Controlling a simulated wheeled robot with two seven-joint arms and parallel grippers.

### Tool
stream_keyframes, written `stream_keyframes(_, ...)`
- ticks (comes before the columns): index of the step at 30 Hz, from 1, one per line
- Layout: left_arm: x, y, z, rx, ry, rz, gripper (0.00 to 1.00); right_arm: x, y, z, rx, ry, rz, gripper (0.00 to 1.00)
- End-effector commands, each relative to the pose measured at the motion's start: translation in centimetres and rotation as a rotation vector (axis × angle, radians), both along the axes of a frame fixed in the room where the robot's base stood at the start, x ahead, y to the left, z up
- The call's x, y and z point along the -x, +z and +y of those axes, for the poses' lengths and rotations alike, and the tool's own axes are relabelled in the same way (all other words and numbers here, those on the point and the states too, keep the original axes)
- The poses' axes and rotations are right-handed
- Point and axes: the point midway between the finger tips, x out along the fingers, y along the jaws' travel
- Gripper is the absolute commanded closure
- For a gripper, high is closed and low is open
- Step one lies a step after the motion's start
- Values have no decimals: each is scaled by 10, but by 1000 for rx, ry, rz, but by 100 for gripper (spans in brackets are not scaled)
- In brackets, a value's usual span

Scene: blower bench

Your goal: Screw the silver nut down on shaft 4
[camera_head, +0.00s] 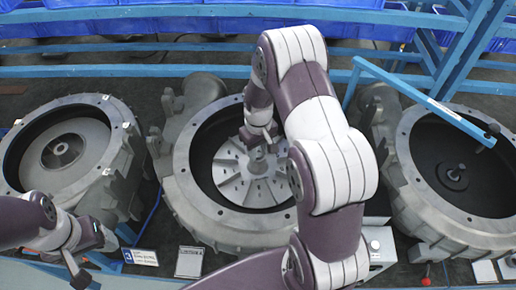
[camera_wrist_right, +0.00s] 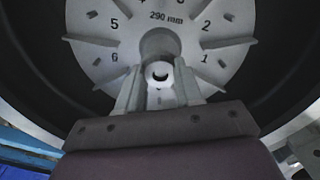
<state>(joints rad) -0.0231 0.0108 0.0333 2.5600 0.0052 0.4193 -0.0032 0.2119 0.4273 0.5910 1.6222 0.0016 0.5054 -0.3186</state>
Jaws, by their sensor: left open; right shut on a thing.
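The silver nut (camera_wrist_right: 158,73) sits at the hub of the bladed impeller disc, as a bright ring around a dark centre. My right gripper (camera_wrist_right: 158,88) is shut on it, one finger on each side. The impeller (camera_wrist_right: 95,25) carries numbers and "290 mm". In the head view, my right gripper (camera_head: 260,143) reaches down into the middle housing (camera_head: 190,205), over the impeller (camera_head: 232,178). The shaft under the nut is mostly hidden. How far down the nut sits cannot be told. My left gripper (camera_head: 92,262) is open and empty near the front left edge.
A left housing (camera_head: 115,150) holds a round disc with a central hole. A right housing (camera_head: 415,190) shows a bare dark hub (camera_head: 453,177). A blue bar (camera_head: 425,100) slants over it. Label plates (camera_head: 189,262) lie in front. Blue bins (camera_head: 150,20) stand behind.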

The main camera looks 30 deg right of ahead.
Motion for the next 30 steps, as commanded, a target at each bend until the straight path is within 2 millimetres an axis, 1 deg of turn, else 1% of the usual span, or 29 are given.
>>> stream_keyframes(2, 0, 0, 0, 0, 0, 0, 28, -2, 1, -2, 3, -158, -6, 100)
stream_keyframes(3, 0, 0, 0, 0, 0, 0, 28, -2, 1, -2, 3, -278, -6, 100)
stream_keyframes(5, 0, 0, 0, 0, 0, 0, 28, -2, 1, -2, 3, -459, -7, 100)
stream_keyframes(6, 0, 0, 0, 0, 0, 0, 28, -2, 1, -2, 4, -579, -8, 100)
stream_keyframes(8, 0, 0, 0, 0, 0, 0, 28, -2, 1, -2, 3, -758, -9, 100)
stream_keyframes(9, 0, 0, 0, 0, 0, 0, 28, -2, 1, -2, 3, -878, -9, 100)
stream_keyframes(14, 0, 0, 0, 0, 0, 0, 28, -3, 1, -3, 2, -1356, -11, 100)
stream_keyframes(18, 0, 0, 0, 0, 0, 0, 28, -3, 2, -3, 1, -1772, -12, 100)
stream_keyframes(21, 0, 0, 0, 0, 0, 0, 28, -3, 2, -3, 0, -2010, -12, 100)
stream_keyframes(24, 0, 0, 0, 0, 0, 0, 28, -3, 2, -3, -1, -2134, -12, 100)
stream_keyframes(30, 0, 0, 0, 0, 0, 0, 28, -2, 2, -3, 1, -2157, -11, 100)
